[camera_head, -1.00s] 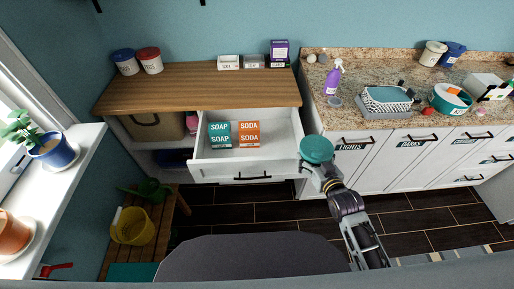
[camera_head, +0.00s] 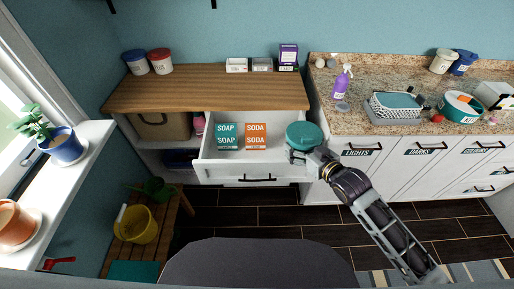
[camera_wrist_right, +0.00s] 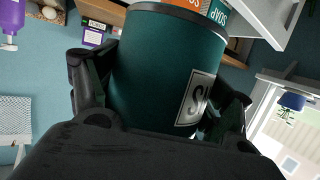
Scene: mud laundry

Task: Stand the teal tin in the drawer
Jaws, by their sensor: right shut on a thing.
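The teal tin (camera_head: 304,134) is held by my right gripper (camera_head: 301,153) at the right end of the open drawer (camera_head: 206,148). In the right wrist view the tin (camera_wrist_right: 150,70) fills the space between the two fingers of the gripper (camera_wrist_right: 160,100); part of a white label shows on its side. In the head view the tin's round top hides the drawer's right front corner; I cannot tell its height above the drawer. Inside the drawer stand a teal soap box (camera_head: 227,136) and an orange soda box (camera_head: 256,136), side by side. My left gripper is not in view.
The drawer floor is bare to the right of the orange box. The wooden top (camera_head: 200,92) is above the drawer. A granite counter (camera_head: 370,118) to the right holds a purple spray bottle (camera_head: 342,84) and a basket (camera_head: 393,106).

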